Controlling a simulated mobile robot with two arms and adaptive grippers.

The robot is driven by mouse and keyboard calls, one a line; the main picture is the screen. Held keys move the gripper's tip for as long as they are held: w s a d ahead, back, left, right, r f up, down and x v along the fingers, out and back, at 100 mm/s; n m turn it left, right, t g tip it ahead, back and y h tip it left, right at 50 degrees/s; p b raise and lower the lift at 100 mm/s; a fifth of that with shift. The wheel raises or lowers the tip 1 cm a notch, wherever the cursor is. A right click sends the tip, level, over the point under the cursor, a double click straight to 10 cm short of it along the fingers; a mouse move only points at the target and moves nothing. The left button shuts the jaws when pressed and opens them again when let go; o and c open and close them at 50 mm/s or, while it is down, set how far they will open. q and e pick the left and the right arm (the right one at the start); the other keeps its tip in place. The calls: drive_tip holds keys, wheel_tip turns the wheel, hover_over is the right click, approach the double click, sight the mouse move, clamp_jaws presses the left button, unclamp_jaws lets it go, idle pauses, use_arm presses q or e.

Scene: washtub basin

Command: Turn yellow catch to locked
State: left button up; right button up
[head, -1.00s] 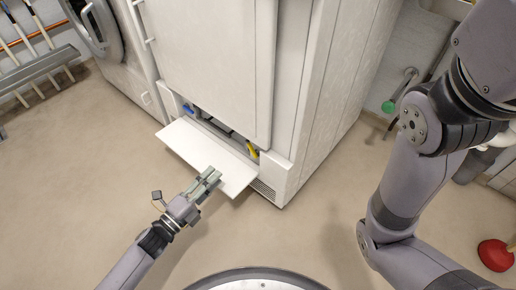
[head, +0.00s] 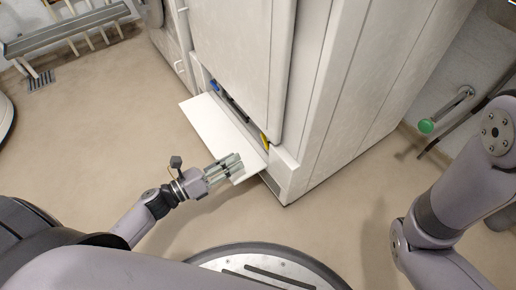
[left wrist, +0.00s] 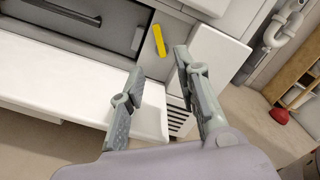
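The yellow catch (left wrist: 158,40) shows in the left wrist view as a short bar, slightly tilted from upright, on a grey panel inside the low compartment of the white cabinet. In the head view the yellow catch (head: 264,141) is a small patch at the right end of that opening. My left gripper (head: 238,164) is in front of the lowered white flap's right end. In the left wrist view my left gripper (left wrist: 158,62) has its fingers spread and empty, with the catch beyond and between their tips, apart from them. My right gripper is out of view.
The white flap (head: 216,122) is folded down in front of the opening. A blue part (head: 214,86) is at the opening's left end. The white cabinet (head: 330,90) stands above. Open floor (head: 110,120) lies to the left.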

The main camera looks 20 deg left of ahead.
sight(264, 143)
use_arm(q)
drive_tip(key=b+x, duration=0.2)
drive_tip(key=x, duration=0.7)
drive_tip(key=shift+w+d+b, duration=0.2)
drive_tip(key=shift+b, duration=0.2)
drive_tip(key=shift+c, duration=0.2)
clamp_jaws()
